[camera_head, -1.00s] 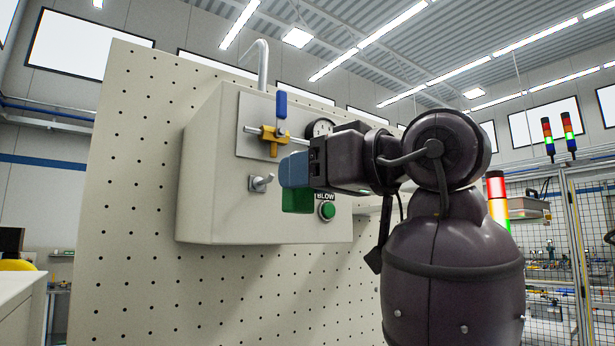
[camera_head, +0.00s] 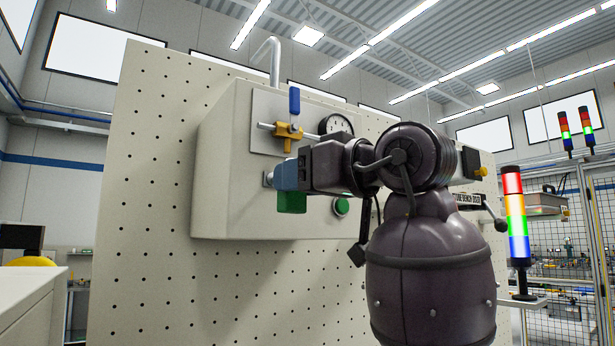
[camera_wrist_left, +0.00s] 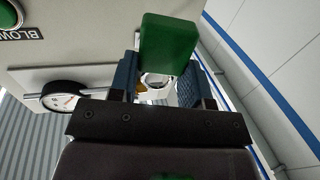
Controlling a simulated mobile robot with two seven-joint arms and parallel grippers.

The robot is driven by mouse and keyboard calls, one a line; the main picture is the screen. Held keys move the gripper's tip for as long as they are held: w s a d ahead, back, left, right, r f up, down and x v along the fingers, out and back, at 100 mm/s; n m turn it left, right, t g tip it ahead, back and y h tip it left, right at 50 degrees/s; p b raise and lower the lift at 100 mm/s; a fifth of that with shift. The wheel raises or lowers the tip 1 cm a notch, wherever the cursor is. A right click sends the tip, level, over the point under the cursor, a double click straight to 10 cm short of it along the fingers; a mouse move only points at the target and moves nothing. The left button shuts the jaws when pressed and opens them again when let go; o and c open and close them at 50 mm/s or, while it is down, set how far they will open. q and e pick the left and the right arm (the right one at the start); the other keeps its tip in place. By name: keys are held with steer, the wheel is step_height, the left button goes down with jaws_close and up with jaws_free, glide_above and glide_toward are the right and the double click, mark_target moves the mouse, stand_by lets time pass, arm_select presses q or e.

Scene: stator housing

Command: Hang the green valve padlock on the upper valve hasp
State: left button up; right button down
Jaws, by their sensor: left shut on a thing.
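The green padlock (camera_head: 292,202) hangs body-down below my left gripper (camera_head: 284,177), whose blue fingers are shut on it. In the left wrist view the padlock body (camera_wrist_left: 168,48) sticks out past the fingers (camera_wrist_left: 160,82), with the metal shackle partly visible between them. A yellow valve fitting (camera_head: 287,133) with a blue lever (camera_head: 294,101) sits on the plate of the beige box, above the gripper and apart from the padlock. I cannot tell which part is the upper hasp. A metal stud (camera_head: 267,179) lower on the box is mostly hidden behind the fingertips.
The beige box (camera_head: 215,190) stands out from a pegboard panel (camera_head: 150,240). It carries a gauge (camera_head: 337,124) and a green button (camera_head: 341,206), both close to my arm. A bent pipe (camera_head: 274,60) rises above the box. A light tower (camera_head: 515,215) stands at the right.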

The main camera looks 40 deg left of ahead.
arm_select(q)
steer(key=shift+w+a+f+b, duration=0.1)
steer(key=shift+w+a+f, duration=0.1)
steer(key=shift+a, duration=0.5)
steer(key=shift+w+a+f+b, duration=0.1)
steer(key=shift+w+a, duration=0.1)
steer(key=shift+a, duration=0.45)
steer(key=shift+w+a+f+b, duration=0.1)
steer(key=shift+w+a+f, duration=0.1)
steer(key=shift+a, duration=0.5)
steer(key=o, duration=1.1)
steer(key=shift+c, duration=0.2)
steer(key=shift+d, duration=0.2)
steer(key=shift+d, duration=0.65)
steer(key=shift+d, duration=0.4)
